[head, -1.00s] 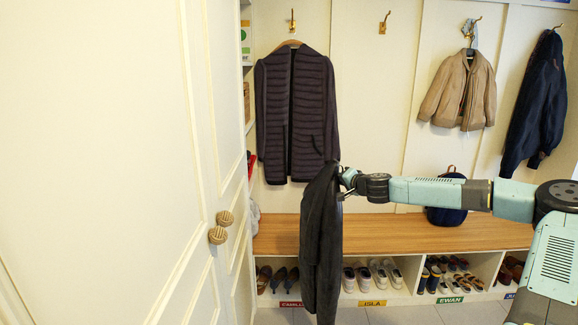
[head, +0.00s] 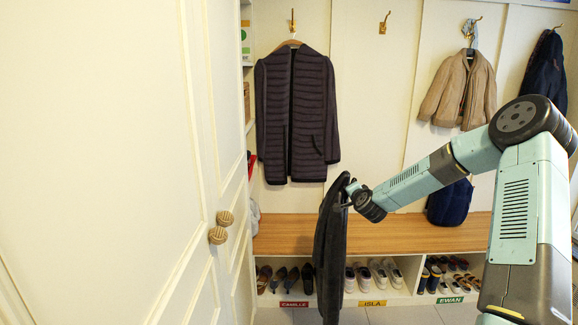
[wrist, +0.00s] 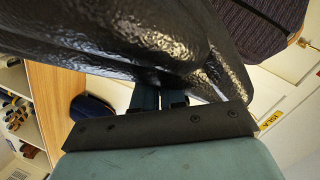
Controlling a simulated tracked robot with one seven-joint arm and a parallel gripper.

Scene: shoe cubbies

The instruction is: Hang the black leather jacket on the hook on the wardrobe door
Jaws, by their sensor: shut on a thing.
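The black leather jacket (head: 329,245) hangs folded and narrow from my gripper (head: 349,190), in front of the bench. In the wrist view its glossy black leather (wrist: 120,35) fills the upper part, close against the gripper (wrist: 158,98). My gripper is shut on the jacket's top; the fingertips are partly hidden by it. The wardrobe door (head: 110,160) is the cream panelled door filling the left of the head view, with two round woven knobs (head: 218,235). No hook shows on the visible part of that door.
A dark quilted jacket (head: 297,110) hangs on a wall hook behind. An empty brass hook (head: 384,22) is to its right. A tan jacket (head: 460,90) hangs further right. The wooden bench (head: 420,232) has shoe cubbies below, and a navy backpack (head: 450,202) sits on it.

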